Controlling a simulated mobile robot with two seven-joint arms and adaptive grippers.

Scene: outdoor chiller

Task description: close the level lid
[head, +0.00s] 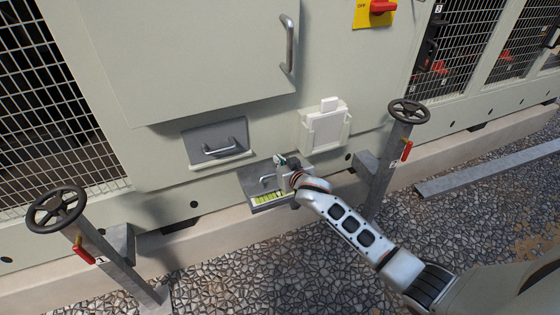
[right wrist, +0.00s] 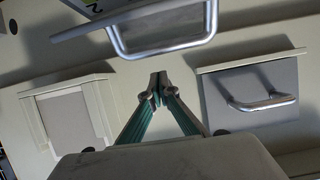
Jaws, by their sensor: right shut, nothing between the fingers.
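A grey lid (head: 258,186) with a bar handle and a yellow-green marked strip sits low on the cabinet front, appearing to stick out from it. My right gripper (head: 279,160) is at its upper right side and partly covers it. In the right wrist view the lid's edge and handle (right wrist: 165,48) show at the top, beyond the fingertips. The right gripper (right wrist: 158,88) is shut and empty, its fingertips together and apart from the handle in that picture. My left gripper is not in view.
A second grey panel with a handle (head: 217,143) is at upper left of the lid; a white box (head: 324,127) is at upper right. Handwheels on posts stand left (head: 57,207) and right (head: 409,111). Gravel ground (head: 230,275) lies in front.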

